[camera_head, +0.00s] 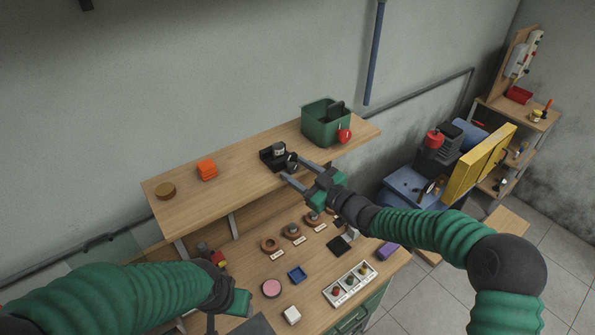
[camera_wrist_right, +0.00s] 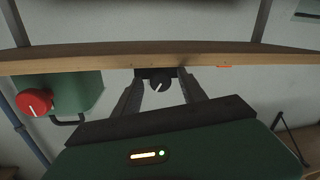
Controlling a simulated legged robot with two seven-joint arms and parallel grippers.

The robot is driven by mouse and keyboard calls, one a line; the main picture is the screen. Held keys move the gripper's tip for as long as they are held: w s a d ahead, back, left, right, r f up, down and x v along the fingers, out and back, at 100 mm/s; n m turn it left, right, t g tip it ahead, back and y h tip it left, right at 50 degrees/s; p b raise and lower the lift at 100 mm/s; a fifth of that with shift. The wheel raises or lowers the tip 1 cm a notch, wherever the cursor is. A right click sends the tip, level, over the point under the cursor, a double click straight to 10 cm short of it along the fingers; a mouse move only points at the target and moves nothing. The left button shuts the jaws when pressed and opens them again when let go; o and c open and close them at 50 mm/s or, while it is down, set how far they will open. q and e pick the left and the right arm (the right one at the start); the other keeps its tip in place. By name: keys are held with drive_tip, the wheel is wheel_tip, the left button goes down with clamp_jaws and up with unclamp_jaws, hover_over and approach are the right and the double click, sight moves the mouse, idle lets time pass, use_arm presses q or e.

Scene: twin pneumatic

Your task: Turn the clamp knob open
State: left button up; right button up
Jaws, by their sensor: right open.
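The clamp (camera_head: 268,158) is a small black block on the upper wooden shelf, with a grey cylindrical part in it. Its round black knob (camera_head: 292,159) faces the front of the shelf. In the right wrist view the knob (camera_wrist_right: 160,85) carries a white pointer line, which is tilted. My right gripper (camera_head: 290,170) is open, with its fingertips at the knob; in the right wrist view one finger shows on each side of it. I cannot tell whether they touch it. My left gripper (camera_head: 232,305) is low at the left, its fingers mostly hidden.
A green bin (camera_head: 318,125) with a red knob (camera_head: 344,136) stands right of the clamp.

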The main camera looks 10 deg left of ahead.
drive_tip(key=shift+s+d+f, duration=0.15)
drive_tip(key=shift+d, duration=0.2)
drive_tip(key=b+v, duration=0.5)
drive_tip(key=v, duration=1.1)
